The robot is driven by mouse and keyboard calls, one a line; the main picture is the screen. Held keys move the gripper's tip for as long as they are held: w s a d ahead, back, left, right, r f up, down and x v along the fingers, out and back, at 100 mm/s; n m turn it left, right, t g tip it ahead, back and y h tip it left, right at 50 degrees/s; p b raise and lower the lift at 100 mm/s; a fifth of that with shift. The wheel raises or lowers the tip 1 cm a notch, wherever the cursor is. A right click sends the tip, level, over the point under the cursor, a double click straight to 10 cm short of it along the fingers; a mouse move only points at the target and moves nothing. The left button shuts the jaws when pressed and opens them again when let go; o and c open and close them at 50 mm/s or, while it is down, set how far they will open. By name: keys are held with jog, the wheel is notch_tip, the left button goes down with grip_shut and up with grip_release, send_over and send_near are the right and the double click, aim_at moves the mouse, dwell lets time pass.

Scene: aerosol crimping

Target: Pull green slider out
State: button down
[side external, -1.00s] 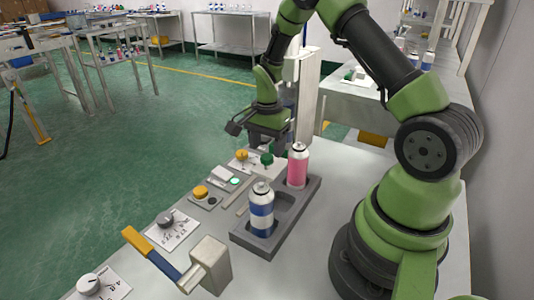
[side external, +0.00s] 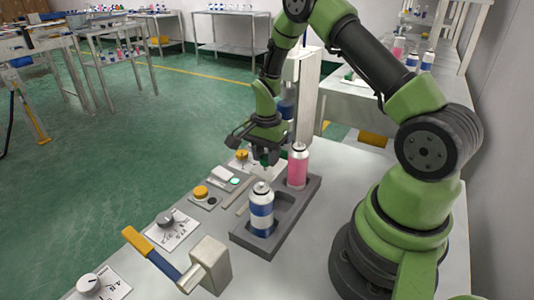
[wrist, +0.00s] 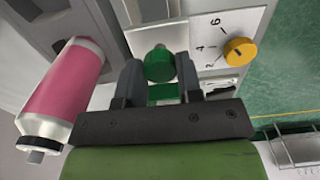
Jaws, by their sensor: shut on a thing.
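The green slider knob (wrist: 160,64) sits between the two fingers of my gripper (wrist: 162,82) in the wrist view. The fingers are shut on it. A green strip lies below the knob toward the gripper body. In the side view my gripper (side external: 265,155) is low over the table, and the green slider (side external: 267,157) is mostly hidden by it. The slider's track is largely hidden.
A pink can (side external: 298,166) stands in the grey tray (side external: 278,226) close beside my gripper, with a blue-and-white can (side external: 262,208) nearer the camera. A yellow knob (wrist: 239,51) on a dial plate is right of the slider. A yellow-handled lever (side external: 151,252) is at the front.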

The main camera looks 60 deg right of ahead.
jog(key=a, duration=1.2)
jog(key=shift+a, duration=0.1)
jog(key=c, duration=0.8)
grip_release()
notch_tip(320, 180, up, 10)
jog(key=shift+f, duration=0.1)
